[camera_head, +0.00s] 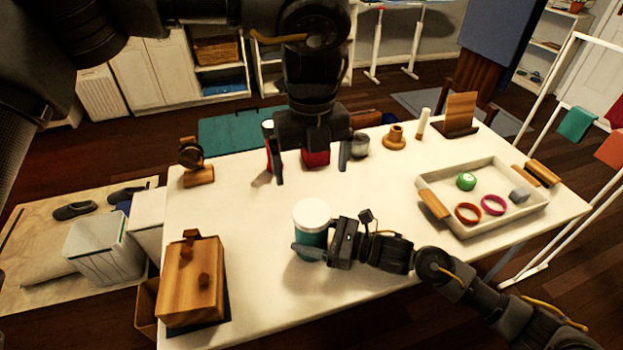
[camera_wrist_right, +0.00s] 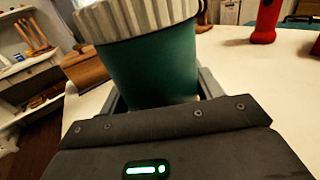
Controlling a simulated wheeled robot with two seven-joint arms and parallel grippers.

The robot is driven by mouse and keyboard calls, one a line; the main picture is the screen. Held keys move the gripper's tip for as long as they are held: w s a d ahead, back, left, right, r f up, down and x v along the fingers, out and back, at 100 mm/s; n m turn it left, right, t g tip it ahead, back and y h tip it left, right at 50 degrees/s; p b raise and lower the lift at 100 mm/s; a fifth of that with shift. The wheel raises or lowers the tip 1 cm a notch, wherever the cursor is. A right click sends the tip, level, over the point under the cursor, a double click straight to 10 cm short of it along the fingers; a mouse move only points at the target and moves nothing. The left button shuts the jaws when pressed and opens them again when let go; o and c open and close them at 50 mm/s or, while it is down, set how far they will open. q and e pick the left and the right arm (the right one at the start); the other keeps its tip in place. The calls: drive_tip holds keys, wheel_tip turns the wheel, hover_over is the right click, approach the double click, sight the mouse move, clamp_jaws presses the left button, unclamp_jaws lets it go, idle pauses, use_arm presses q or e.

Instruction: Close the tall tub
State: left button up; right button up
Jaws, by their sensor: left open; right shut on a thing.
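The tall tub (camera_head: 312,240) is teal with a white lid (camera_head: 312,213) on its top and stands upright on the white table. My right gripper (camera_head: 318,248) is shut around the tub's body from the right, below the lid. The right wrist view shows the teal body (camera_wrist_right: 155,65) between the fingers and the ribbed white lid (camera_wrist_right: 140,15) above. I cannot tell whether the lid is fully tight. My left gripper (camera_head: 311,170) is open and empty, pointing down over the table behind the tub, with its fingers spread.
A red object (camera_head: 316,158) and a red-and-white one (camera_head: 268,148) sit near my left gripper. A wooden box (camera_head: 192,280) stands at front left. A tray (camera_head: 462,227) with a green ball (camera_head: 466,181) and rings lies right.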

idle(0.3)
drive_tip(key=o, duration=2)
drive_tip(key=shift+c, duration=0.2)
drive_tip(key=b+v, duration=0.2)
drive_tip(key=v, duration=0.7)
drive_tip(key=shift+s+d, duration=0.1)
drive_tip(key=shift+d, duration=0.3)
drive_tip(key=shift+s+d, duration=0.2)
drive_tip(key=shift+d, duration=0.25)
